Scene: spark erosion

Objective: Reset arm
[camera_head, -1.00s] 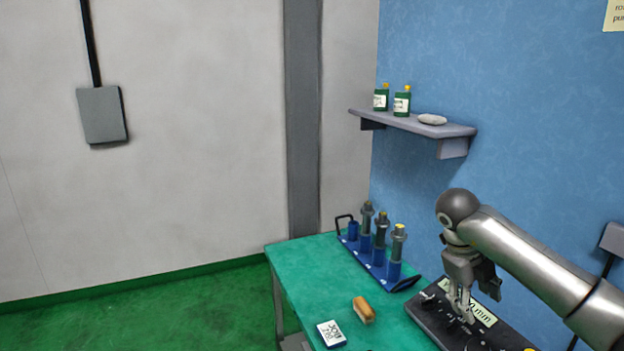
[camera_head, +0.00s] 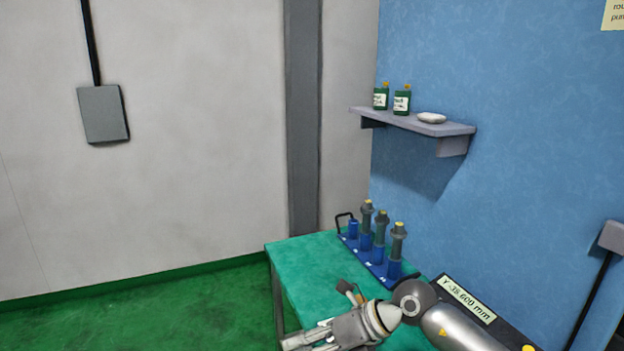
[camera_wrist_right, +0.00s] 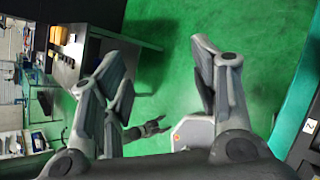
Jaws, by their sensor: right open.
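My right arm comes in from the lower right of the head view. Its gripper (camera_head: 300,342) points left over the front of the green table, low in the picture and partly cut off by the bottom edge. In the right wrist view the right gripper's fingers (camera_wrist_right: 163,78) are spread apart with nothing between them, above green floor. A small dark gripper (camera_wrist_right: 147,129), apparently my left one, shows below; its finger opening is too small to judge. My left arm is not in the head view.
The green table (camera_head: 300,275) bears a blue rack (camera_head: 372,262) with several grey holders. A dark plate with a millimetre label (camera_head: 467,298) lies behind my arm. A wall shelf (camera_head: 440,128) holds two green bottles and a pale stone-like piece. Open floor (camera_head: 180,315) lies left.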

